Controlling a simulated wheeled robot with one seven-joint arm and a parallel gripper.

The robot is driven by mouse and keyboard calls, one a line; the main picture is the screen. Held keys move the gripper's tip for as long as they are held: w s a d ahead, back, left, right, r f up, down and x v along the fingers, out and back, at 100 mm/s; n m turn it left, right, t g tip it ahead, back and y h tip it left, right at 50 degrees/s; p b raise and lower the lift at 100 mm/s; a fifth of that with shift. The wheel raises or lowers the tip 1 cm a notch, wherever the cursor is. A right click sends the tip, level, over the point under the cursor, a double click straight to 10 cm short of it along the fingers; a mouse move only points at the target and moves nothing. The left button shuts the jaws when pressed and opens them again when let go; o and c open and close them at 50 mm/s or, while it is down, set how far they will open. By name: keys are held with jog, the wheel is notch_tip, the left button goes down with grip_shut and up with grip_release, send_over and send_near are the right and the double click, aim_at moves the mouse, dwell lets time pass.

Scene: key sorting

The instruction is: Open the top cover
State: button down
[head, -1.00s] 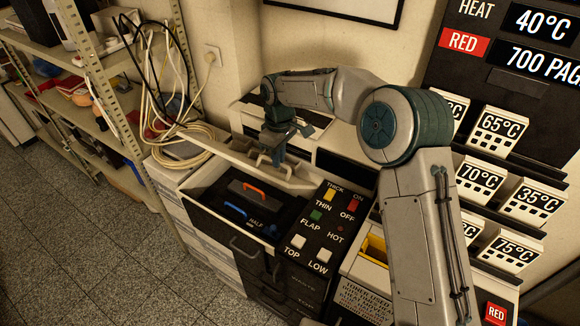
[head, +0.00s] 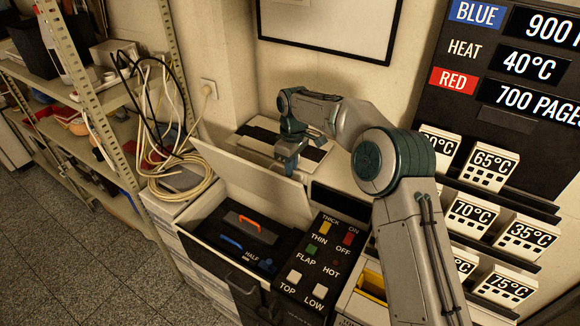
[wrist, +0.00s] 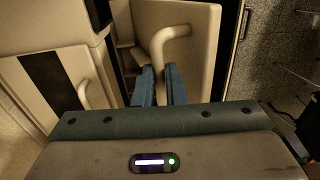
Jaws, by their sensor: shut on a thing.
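The top cover (head: 240,185) is a cream panel tilted up steeply at the back of the dark bay in the head view. In the wrist view the cover (wrist: 205,70) carries a curved cream handle (wrist: 170,38). My gripper (head: 288,168) is at the cover's upper edge. In the wrist view its two blue fingers (wrist: 159,84) are closed about the lower end of the handle. The fingertips hide part of that grip. Below the cover, the open bay holds a dark unit (head: 240,238) with an orange handle and a blue one.
A control panel (head: 318,262) with coloured buttons stands right of the bay. A second cream lid with a dark strip (head: 262,133) lies behind the cover. A metal shelf (head: 110,100) and coiled cables (head: 178,172) are at left. Temperature blocks (head: 490,165) line the right wall.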

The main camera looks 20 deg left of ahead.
jog(key=shift+d+f, duration=0.3)
jog(key=shift+f, duration=0.3)
jog(key=c, duration=1.5)
grip_release()
jog(key=shift+w, duration=0.2)
jog(key=shift+a+r, duration=0.25)
jog(key=shift+r, duration=0.45)
notch_tip(320, 180, up, 12)
jog(key=b, duration=0.1)
jog(key=shift+w+r, duration=0.25)
jog(key=shift+w, duration=0.2)
jog(key=shift+d, duration=0.1)
